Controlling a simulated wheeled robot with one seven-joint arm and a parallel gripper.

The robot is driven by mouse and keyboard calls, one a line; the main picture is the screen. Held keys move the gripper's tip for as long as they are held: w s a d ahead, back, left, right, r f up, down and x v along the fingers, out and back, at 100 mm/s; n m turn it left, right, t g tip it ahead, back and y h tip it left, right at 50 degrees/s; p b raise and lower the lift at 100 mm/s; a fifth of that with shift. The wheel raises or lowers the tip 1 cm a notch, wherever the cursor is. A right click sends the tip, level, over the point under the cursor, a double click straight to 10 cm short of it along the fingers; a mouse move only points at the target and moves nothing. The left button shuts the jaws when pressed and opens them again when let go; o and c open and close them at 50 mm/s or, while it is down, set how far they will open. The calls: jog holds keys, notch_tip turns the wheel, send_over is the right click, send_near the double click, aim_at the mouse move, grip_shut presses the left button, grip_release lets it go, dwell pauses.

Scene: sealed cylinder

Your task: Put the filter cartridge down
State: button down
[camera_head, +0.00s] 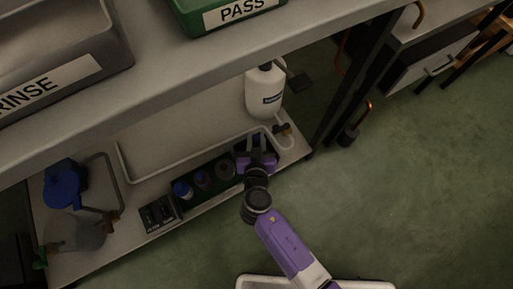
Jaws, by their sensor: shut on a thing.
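My gripper (258,158) reaches down over the right end of a dark rack (213,191) on the lower shelf. It is shut on what seems to be the filter cartridge, which the fingers and wrist hide almost fully. A small dark blue patch shows at the fingers, but I cannot tell whether it is the cartridge. Several round items stand in the rack left of my gripper, one with a blue top (182,188). I cannot tell whether the held thing touches the rack or shelf.
A white bottle (265,92) with tubing stands behind my gripper. A blue-topped flask (64,184) is at left. The upper shelf edge (200,85) overhangs. A RINSE basin (100,66) and green PASS bin (196,25) sit above.

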jog(key=shift+f+b, duration=1.4)
jog(key=shift+f, duration=1.7)
jog(key=shift+f+b, duration=0.2)
jog(key=shift+b, duration=0.1)
jog(key=c, duration=1.2)
grip_release()
jog(key=shift+r, duration=0.2)
jog(key=shift+s+r+p, duration=0.1)
jog(key=shift+r+p, duration=0.05)
jog(key=shift+p, duration=0.3)
jog(key=shift+p+v, duration=1.45)
jog(key=shift+v, duration=4.35)
